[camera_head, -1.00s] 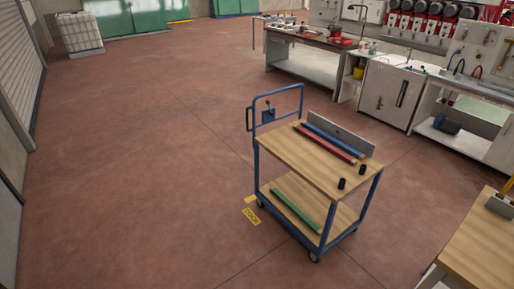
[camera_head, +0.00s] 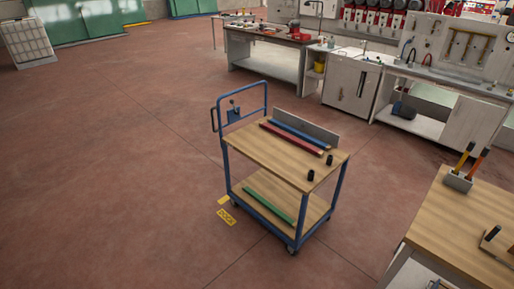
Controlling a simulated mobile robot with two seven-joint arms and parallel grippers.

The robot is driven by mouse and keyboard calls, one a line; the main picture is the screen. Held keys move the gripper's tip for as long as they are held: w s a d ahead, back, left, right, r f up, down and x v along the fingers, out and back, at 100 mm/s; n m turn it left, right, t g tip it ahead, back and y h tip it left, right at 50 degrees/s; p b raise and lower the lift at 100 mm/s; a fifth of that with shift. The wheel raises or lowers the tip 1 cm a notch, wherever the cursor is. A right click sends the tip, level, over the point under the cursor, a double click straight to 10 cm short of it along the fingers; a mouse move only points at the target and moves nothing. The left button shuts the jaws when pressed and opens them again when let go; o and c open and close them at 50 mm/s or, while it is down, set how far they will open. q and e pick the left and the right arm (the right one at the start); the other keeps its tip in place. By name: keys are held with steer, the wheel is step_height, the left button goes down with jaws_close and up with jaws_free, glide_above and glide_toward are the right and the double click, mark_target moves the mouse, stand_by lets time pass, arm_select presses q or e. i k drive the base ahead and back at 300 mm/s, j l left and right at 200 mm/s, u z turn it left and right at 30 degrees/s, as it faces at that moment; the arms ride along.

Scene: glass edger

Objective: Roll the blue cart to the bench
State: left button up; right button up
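The blue cart (camera_head: 285,156) stands upright on the floor in the middle of the head view. It has a blue frame, two wooden shelves and a blue push handle (camera_head: 239,104) at its far left end. A red bar (camera_head: 291,138), a blue bar (camera_head: 302,134), a grey plate and two small black cylinders are on its top shelf. A green bar (camera_head: 269,208) lies on its lower shelf. A wooden-topped bench (camera_head: 447,222) stands at the lower right, apart from the cart. Neither of my grippers is in view.
Yellow floor markings (camera_head: 226,216) lie beside the cart's left wheels. A holder with yellow and orange handles (camera_head: 458,180) stands on the near bench. A workbench (camera_head: 264,62) and a white cabinet (camera_head: 352,82) line the back. The floor at left is clear.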

mark_target(288, 178)
steer(key=i+j+u, duration=0.2)
steer(key=i, duration=0.15)
steer(key=i+j+u, duration=0.1)
steer(key=i, duration=1.1)
steer(key=i+j, duration=0.1)
steer(key=i, duration=1.1)
steer(key=i+j+z, duration=0.25)
steer(key=i+z, duration=0.15)
steer(key=i, duration=0.2)
steer(key=i+j+z, duration=0.75)
steer(key=i+j, duration=0.25)
